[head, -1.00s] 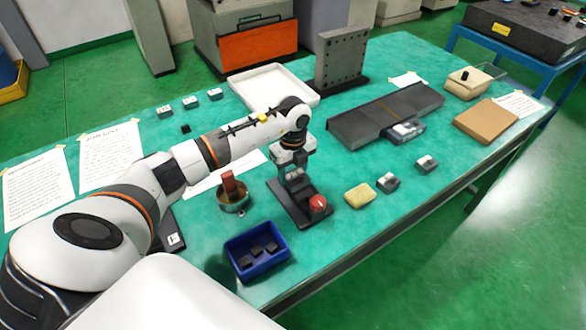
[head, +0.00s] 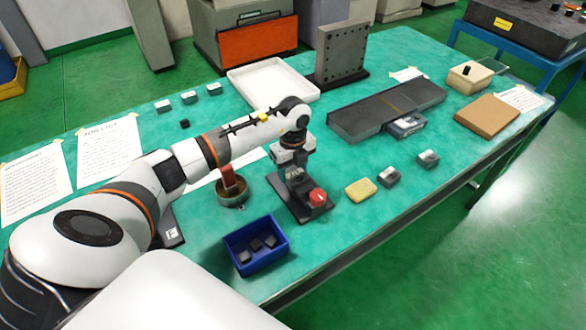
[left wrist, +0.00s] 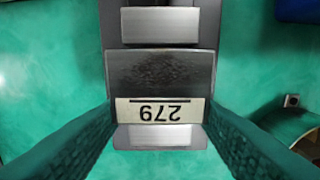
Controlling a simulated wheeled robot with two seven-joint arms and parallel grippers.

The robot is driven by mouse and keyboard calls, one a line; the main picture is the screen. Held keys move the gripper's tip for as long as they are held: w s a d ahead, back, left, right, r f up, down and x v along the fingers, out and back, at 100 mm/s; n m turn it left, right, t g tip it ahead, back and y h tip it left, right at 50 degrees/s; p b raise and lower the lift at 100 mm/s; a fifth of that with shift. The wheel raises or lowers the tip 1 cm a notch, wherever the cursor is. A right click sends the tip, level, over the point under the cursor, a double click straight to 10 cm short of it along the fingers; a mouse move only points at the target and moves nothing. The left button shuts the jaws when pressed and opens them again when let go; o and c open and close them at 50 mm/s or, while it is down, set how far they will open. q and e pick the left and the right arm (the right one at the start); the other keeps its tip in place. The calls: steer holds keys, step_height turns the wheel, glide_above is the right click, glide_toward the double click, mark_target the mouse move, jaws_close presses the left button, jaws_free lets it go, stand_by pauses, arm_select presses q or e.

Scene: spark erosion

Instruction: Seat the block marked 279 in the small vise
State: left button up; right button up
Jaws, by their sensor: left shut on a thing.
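The block marked 279 (left wrist: 160,72) is dark, with a white label that reads upside down in the left wrist view. My left gripper (left wrist: 160,112) is shut on it, a dark teal finger at each side. The small vise (head: 304,203) has a dark base and a red knob; its pale metal jaw (left wrist: 161,137) shows just below the block in the left wrist view. Another metal face shows above the block. In the head view my left gripper (head: 292,178) is low over the vise and hides the block. I cannot tell how deep the block sits. My right gripper is out of view.
A blue bin (head: 231,252) with dark pieces stands in front. A round tin (head: 232,201) with a reddish-brown piece is left of the vise. A yellow sponge (head: 361,190) and two small blocks (head: 389,177) lie to the right. A white tray (head: 312,97) is behind.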

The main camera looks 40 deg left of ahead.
arm_select(q)
steer(key=o, duration=1.5)
steer(key=shift+c, duration=0.2)
step_height(320, 180, up, 12)
steer(key=b, duration=0.2)
steer(key=shift+s+f, duration=0.1)
